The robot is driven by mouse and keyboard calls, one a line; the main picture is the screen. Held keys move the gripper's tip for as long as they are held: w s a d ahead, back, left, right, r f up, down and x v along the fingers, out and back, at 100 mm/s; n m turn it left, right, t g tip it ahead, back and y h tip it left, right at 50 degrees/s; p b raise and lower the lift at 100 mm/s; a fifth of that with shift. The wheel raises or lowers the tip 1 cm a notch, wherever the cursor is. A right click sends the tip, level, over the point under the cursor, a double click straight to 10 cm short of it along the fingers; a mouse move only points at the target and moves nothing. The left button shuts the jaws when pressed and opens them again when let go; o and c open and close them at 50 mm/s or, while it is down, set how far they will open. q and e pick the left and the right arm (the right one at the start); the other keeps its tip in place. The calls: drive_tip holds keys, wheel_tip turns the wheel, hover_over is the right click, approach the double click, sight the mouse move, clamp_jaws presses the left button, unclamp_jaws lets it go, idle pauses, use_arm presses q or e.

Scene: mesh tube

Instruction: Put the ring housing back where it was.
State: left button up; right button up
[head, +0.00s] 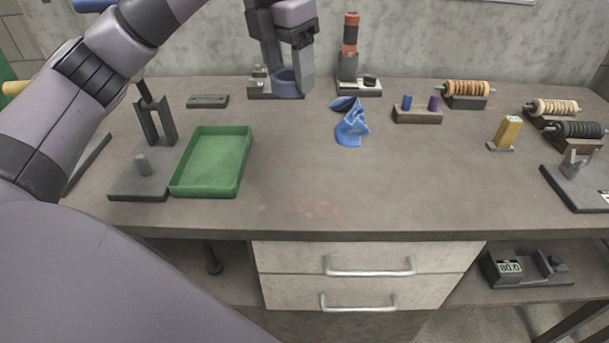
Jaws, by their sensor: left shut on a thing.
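My left gripper (290,76) reaches in from the top of the head view, pointing down at the back of the bench. It is shut on a blue ring-shaped piece (285,88), which looks like the ring housing. The fingers partly cover it. The ring is in front of a low dark stand (260,94) at the back; I cannot tell whether it touches the stand or hangs above it. My right gripper is not in view.
A device with an orange-and-black column (350,50) stands just right of the gripper. A blue cloth (352,128) lies in front of it. A green tray (212,162) is at the left, beside a dark press-like fixture (140,182).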

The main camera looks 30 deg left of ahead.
use_arm(q)
wheel_tip(320, 180, down, 9)
drive_tip(key=b, duration=0.2)
hover_over(294, 179)
drive_tip(key=f, duration=0.6)
drive_tip(key=shift+s, duration=0.25)
wheel_tip(294, 179, down, 4)
drive_tip(key=shift+f, duration=0.25)
drive_tip(key=shift+f, duration=0.15)
drive_tip(key=o, duration=1.4)
